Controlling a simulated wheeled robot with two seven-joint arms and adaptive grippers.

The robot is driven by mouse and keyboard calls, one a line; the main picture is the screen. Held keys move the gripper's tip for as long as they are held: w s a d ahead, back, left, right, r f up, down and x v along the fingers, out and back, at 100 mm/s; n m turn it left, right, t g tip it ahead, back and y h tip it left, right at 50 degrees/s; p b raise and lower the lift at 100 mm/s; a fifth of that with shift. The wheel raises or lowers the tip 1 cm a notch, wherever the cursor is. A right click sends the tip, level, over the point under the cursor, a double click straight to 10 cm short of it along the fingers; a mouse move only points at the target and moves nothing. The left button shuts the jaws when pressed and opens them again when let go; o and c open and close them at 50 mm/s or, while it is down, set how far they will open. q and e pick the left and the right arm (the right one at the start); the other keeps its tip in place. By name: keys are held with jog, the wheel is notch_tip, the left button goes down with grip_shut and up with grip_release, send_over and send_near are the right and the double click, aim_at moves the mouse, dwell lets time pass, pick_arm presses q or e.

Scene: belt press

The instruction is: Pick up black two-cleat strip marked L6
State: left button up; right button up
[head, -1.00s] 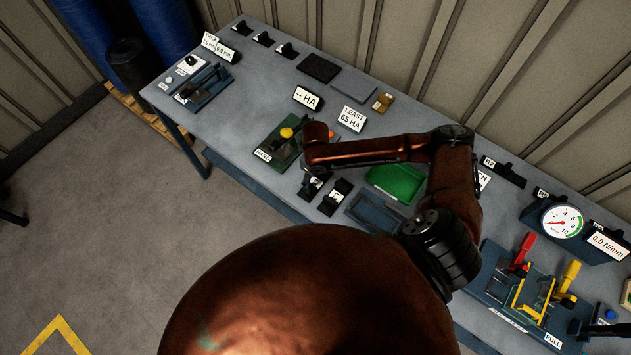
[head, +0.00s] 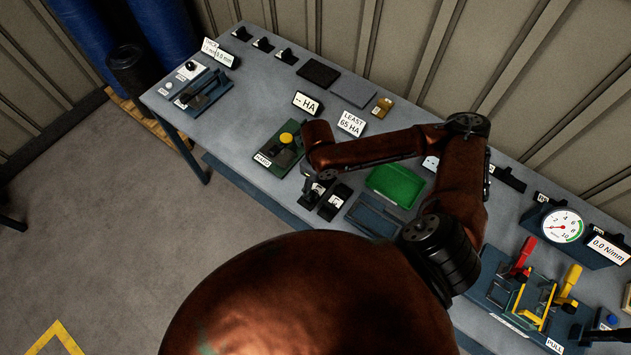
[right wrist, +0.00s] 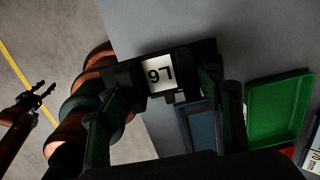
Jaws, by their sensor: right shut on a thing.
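The black strip marked L6 (right wrist: 158,75) shows in the right wrist view, its white label upside down. My right gripper (right wrist: 165,98) is shut on it, with one finger on either side of the label. In the head view my right gripper (head: 311,183) is at the table's front edge, its arm partly covering the strip. I cannot tell whether the strip touches the table. My left gripper (right wrist: 42,92) shows small at the left of the right wrist view, open and empty, over the floor.
A green tray (head: 395,186) and a blue tray (head: 374,215) lie right of the strips. A green hardness fixture with a yellow knob (head: 281,146) stands left. A gauge (head: 563,226) and a clamp press with red and yellow handles (head: 530,282) stand at the right.

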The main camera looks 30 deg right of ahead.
jog(key=s+a+r+p, duration=0.3)
jog(key=s+r+p, duration=0.1)
jog(key=s+p, duration=0.3)
jog(key=shift+s+a, duration=0.25)
jog(key=shift+s, duration=0.5)
